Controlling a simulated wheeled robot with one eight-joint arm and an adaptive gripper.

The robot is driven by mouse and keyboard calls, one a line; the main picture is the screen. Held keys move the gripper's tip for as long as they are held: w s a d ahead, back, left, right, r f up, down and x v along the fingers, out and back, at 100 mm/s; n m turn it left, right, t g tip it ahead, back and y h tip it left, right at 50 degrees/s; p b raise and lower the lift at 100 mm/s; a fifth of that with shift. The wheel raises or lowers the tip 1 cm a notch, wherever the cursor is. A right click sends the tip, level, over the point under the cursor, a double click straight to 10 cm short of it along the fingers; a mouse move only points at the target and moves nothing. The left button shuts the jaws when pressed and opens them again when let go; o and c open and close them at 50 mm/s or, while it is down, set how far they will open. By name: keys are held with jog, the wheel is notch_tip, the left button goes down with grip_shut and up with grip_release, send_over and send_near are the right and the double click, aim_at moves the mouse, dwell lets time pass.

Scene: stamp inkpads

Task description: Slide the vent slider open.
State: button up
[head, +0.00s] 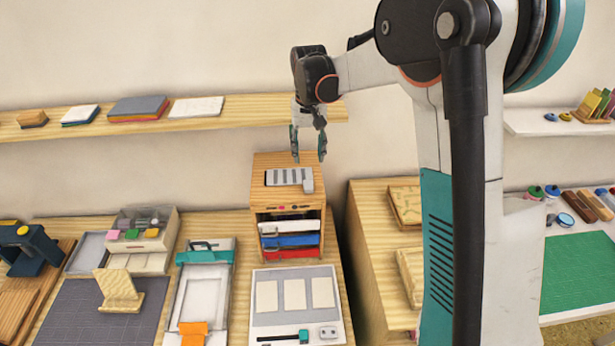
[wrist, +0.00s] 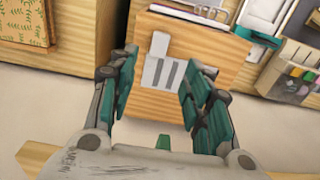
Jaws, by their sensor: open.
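The vent slider (head: 289,177) is a pale grey slotted plate on top of a small wooden cabinet (head: 263,162). A lighter raised tab (head: 308,186) is at its right end in the head view. In the wrist view, the slider's striped plate (wrist: 163,74) shows between my fingers, with the tab (wrist: 159,44) beyond it. Darker slots show between the light bars. My gripper (head: 308,158) points down above the cabinet top, its teal fingers spread and empty. It also shows in the wrist view (wrist: 158,68). The fingers appear clear of the slider.
The cabinet front holds white, blue and red trays (head: 291,240). A wooden shelf (head: 240,111) with pads runs along the wall behind. A grey board (head: 296,294) with pale cards lies in front. A lower wooden unit (head: 372,235) stands to the right.

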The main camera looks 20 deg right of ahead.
aim_at(308, 185)
notch_tip(308, 185, down, 12)
jog(key=shift+r, duration=0.1)
jog(key=shift+c, duration=0.6)
grip_shut()
